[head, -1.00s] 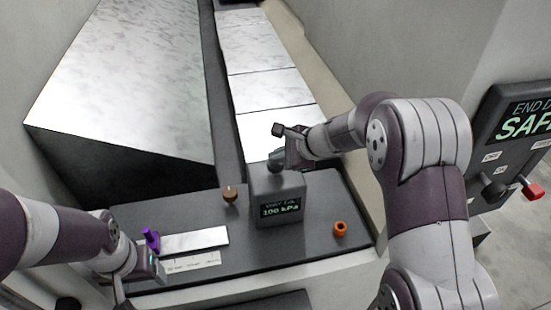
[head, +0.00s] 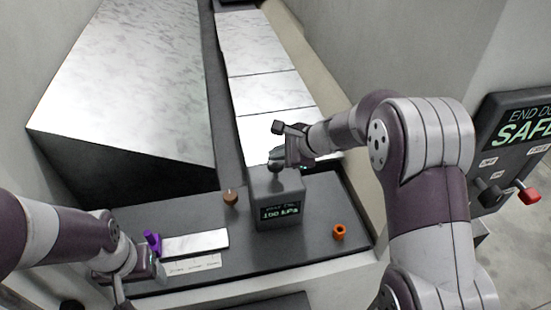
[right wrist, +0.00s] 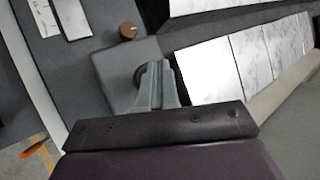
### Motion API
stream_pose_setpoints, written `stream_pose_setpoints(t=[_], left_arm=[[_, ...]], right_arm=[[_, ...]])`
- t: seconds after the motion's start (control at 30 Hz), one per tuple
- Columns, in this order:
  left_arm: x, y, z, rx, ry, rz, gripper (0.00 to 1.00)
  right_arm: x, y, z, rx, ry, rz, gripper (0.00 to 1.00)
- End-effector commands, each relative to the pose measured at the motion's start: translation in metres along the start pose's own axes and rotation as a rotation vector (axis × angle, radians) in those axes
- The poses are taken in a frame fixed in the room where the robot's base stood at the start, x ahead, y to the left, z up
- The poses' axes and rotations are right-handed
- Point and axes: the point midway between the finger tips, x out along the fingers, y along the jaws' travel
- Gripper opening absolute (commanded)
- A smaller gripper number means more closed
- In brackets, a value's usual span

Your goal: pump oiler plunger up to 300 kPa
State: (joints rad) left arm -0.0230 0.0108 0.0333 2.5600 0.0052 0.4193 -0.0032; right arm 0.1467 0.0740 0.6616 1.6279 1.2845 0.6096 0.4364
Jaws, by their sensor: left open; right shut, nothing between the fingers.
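The oiler is a dark grey box (head: 277,192) on the dark bench, with a small lit display (head: 280,212) that looks like 160 kPa, though the digits are blurred. Its dark plunger knob (head: 274,167) is on top, partly hidden by my right gripper (head: 279,158). That gripper is shut and empty, right at the knob; I cannot tell whether they touch. In the right wrist view the shut fingers (right wrist: 156,82) lie over the box (right wrist: 120,72), covering part of the round dark knob (right wrist: 139,76). My left gripper (head: 160,272) is open at the bench's front left, away from the oiler.
A purple peg-like part (head: 152,241) stands near my left gripper, beside a pale plate (head: 195,242) and a marked strip (head: 192,265). A brown knob (head: 231,196) is left of the oiler, an orange ring (head: 339,232) right. A panel reading SAFE (head: 515,130) is far right.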

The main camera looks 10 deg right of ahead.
Motion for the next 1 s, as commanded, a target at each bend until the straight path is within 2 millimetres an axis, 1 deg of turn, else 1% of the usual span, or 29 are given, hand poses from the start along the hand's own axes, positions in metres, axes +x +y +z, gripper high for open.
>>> stream_pose_setpoints(t=[0.03, 0.1, 0.47, 0.9, 1.0], left_arm=[[-0.004, 0.000, -0.001, 0.000, 0.000, 0.000, 0.71], [-0.006, 0.000, -0.001, 0.000, 0.000, 0.000, 0.71], [-0.007, 0.000, -0.001, 0.000, 0.000, 0.000, 0.71], [-0.042, 0.000, -0.005, 0.000, 0.000, 0.000, 0.71], [-0.046, 0.000, -0.005, 0.000, 0.000, 0.000, 0.71]], right_arm=[[-0.004, -0.003, 0.003, 0.000, 0.000, 0.000, 0.00], [-0.005, -0.004, 0.004, 0.001, 0.000, 0.000, 0.00], [-0.007, -0.005, 0.005, 0.000, 0.000, -0.001, 0.00], [-0.037, -0.027, 0.027, 0.000, 0.000, -0.002, 0.00], [-0.041, -0.030, 0.030, 0.000, 0.000, -0.001, 0.00]])
